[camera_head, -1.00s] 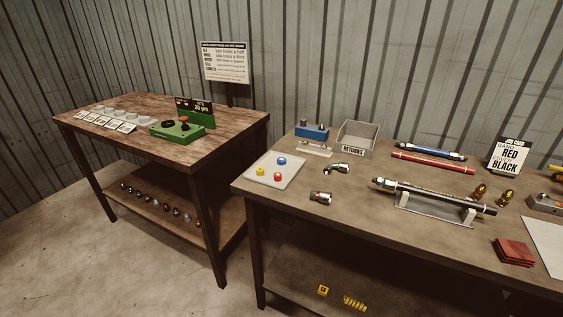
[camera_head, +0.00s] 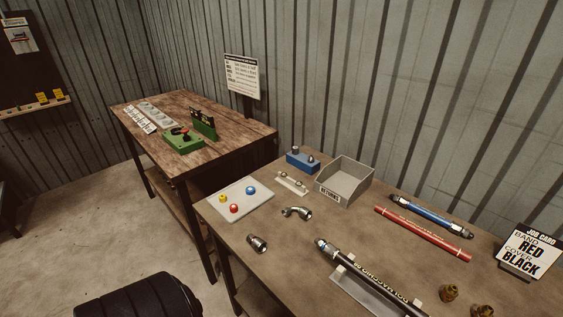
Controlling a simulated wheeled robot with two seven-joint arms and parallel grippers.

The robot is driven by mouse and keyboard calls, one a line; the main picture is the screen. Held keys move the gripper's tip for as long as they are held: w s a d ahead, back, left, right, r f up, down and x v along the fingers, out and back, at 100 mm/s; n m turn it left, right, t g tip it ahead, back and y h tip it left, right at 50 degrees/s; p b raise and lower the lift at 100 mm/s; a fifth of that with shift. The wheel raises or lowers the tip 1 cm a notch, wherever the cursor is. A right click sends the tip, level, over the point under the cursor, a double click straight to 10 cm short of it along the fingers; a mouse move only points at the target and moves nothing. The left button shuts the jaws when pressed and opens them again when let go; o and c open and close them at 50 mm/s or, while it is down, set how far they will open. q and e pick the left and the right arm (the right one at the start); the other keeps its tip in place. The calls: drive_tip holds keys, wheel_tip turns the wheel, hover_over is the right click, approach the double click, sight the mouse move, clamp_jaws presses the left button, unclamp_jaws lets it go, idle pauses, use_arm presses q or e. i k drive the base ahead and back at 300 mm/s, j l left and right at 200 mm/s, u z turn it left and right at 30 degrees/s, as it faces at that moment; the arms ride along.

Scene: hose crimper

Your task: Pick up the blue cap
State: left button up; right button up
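The blue cap (camera_head: 251,190) is a small round piece on a pale square tray (camera_head: 258,205) at the left end of the near workbench. A yellow cap (camera_head: 222,198) and a red cap (camera_head: 234,209) sit on the same tray, to the left of the blue one. Nothing covers the blue cap. Neither of my grippers is in the head view.
Behind the tray are a blue block (camera_head: 302,159) and a grey returns bin (camera_head: 345,182). Metal fittings (camera_head: 257,244) and a hose in a stand (camera_head: 365,283) lie nearer. A second bench (camera_head: 180,112) stands behind left. A black rounded object (camera_head: 138,299) is at the bottom.

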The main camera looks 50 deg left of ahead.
sight(250, 190)
drive_tip(key=u, duration=1.75)
drive_tip(key=i+j+z, duration=0.1)
drive_tip(key=z, duration=0.9)
drive_tip(key=i+j+z, duration=0.1)
drive_tip(key=j+z, duration=0.35)
drive_tip(key=j, duration=0.35)
drive_tip(key=j+z, duration=0.4)
drive_tip(key=j, duration=0.35)
drive_tip(key=k+j+z, duration=0.2)
drive_tip(key=j+z, duration=0.25)
drive_tip(key=j, duration=0.25)
